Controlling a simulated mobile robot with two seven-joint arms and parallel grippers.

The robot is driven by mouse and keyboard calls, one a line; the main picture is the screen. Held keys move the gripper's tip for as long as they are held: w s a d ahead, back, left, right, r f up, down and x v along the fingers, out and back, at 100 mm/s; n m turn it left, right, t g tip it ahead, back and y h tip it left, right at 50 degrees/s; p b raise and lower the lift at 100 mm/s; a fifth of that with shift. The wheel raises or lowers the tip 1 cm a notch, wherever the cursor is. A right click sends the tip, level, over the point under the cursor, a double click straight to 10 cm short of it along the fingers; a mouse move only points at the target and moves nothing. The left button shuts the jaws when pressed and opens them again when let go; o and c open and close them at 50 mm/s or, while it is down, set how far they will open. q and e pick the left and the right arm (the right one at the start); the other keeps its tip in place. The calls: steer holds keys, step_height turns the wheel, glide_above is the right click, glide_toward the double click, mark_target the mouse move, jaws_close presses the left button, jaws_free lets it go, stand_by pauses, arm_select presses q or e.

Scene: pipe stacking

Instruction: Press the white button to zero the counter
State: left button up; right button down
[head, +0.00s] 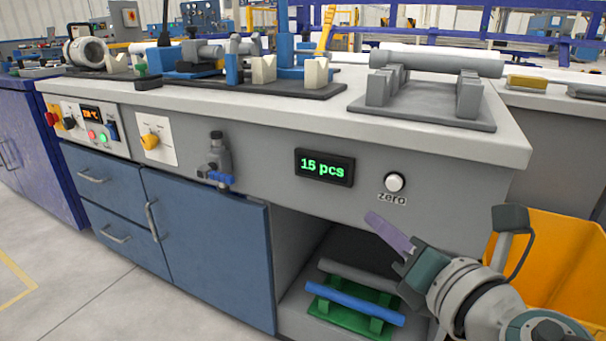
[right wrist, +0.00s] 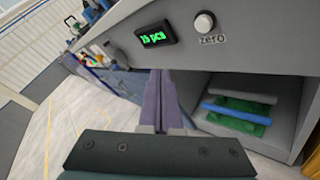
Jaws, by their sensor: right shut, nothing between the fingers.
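The white button (head: 395,182) sits on the grey front panel of the workbench, above the printed word "zero". It also shows in the right wrist view (right wrist: 204,22). The counter (head: 325,167) is a black display left of the button and reads "15 pcs" in green; it shows in the right wrist view too (right wrist: 157,36). My right gripper (head: 374,218) has purple fingers and is shut and empty. In the head view its tips are just below and left of the button, apart from it. The left gripper is not in view.
An open shelf under the panel holds a grey pipe and a blue pipe (head: 355,301) on green supports (head: 350,317). A yellow bin (head: 550,262) stands at the right behind my arm. A grey pipe (head: 440,63) rests on a grey rack on the worktop. A valve (head: 217,160) juts from the panel.

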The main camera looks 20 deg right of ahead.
mark_target(394, 183)
steer(key=shift+w+d, duration=0.1)
steer(key=shift+w+d+b, duration=0.6)
steer(key=shift+w+d, duration=0.8)
steer(key=shift+d, duration=0.2)
steer(key=shift+w+d+b, duration=0.6)
steer(key=shift+w+d, duration=0.75)
steer(key=shift+d, duration=0.25)
steer(key=shift+d+f, duration=0.1)
steer(key=shift+w+d, duration=0.2)
steer(key=shift+w, duration=0.05)
steer(key=shift+w+d+b, duration=0.3)
steer(key=shift+d+b, duration=0.05)
steer(key=shift+b, duration=0.1)
stand_by(0.6)
steer(key=shift+s+a+p, duration=0.35)
steer(key=shift+s+a, duration=0.2)
steer(key=shift+a, duration=0.1)
